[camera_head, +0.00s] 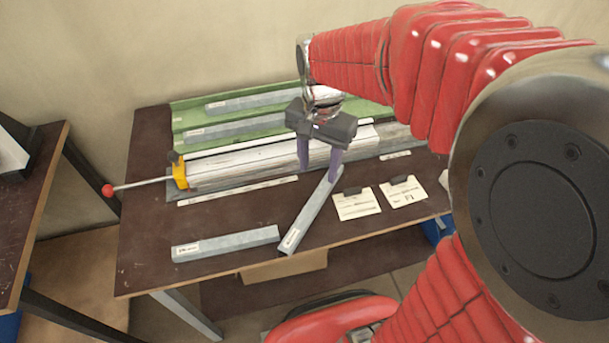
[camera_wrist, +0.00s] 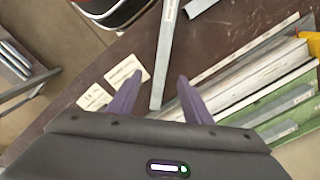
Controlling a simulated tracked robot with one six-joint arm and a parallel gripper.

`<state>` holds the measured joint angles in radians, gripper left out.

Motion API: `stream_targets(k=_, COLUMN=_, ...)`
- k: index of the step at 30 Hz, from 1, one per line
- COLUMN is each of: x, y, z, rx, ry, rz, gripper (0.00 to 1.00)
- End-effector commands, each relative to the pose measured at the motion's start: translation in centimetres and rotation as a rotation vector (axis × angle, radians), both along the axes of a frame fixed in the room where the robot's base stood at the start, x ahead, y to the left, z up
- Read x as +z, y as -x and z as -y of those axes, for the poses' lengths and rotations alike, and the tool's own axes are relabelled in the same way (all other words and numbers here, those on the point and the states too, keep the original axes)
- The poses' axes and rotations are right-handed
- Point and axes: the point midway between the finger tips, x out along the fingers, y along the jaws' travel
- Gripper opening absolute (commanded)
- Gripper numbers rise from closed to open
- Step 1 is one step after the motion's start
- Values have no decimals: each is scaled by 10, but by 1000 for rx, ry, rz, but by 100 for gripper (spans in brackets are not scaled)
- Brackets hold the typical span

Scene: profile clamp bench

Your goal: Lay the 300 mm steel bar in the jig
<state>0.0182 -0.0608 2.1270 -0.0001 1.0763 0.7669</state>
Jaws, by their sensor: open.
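My gripper (camera_head: 319,160) is open, fingers pointing down, over the middle of the bench. A grey steel bar (camera_head: 310,212) lies at an angle on the bench, its far end close to the fingers. In the wrist view the bar (camera_wrist: 166,48) runs towards the gap between the fingertips (camera_wrist: 156,80); whether they surround it, I cannot tell. Another grey bar (camera_head: 225,244) lies at the front left. The bars' labels are too small to read. The jig (camera_head: 240,163) is a long pale channel with a yellow clamp (camera_head: 179,171) and a red-knobbed rod; my gripper hides part of it.
A green tray (camera_head: 188,120) behind the jig holds more grey bars (camera_head: 245,101). Two paper cards (camera_head: 357,205) (camera_head: 404,193) with black clips lie right of the angled bar. Bare dark bench top (camera_head: 150,228) shows at the left. Another table stands at far left.

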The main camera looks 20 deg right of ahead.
Motion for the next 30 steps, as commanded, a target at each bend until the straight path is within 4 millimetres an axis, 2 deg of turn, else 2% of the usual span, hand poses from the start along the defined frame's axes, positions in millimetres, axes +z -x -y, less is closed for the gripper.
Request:
stream_targets(k=9, x=-48, y=1, z=-1, rx=1, ry=0, rz=-4, gripper=45)
stream_targets(k=15, x=-72, y=1, z=-1, rx=1, ry=0, rz=-1, gripper=45)
stream_targets(k=30, x=-81, y=0, z=-2, rx=2, ry=0, rz=-1, gripper=45)
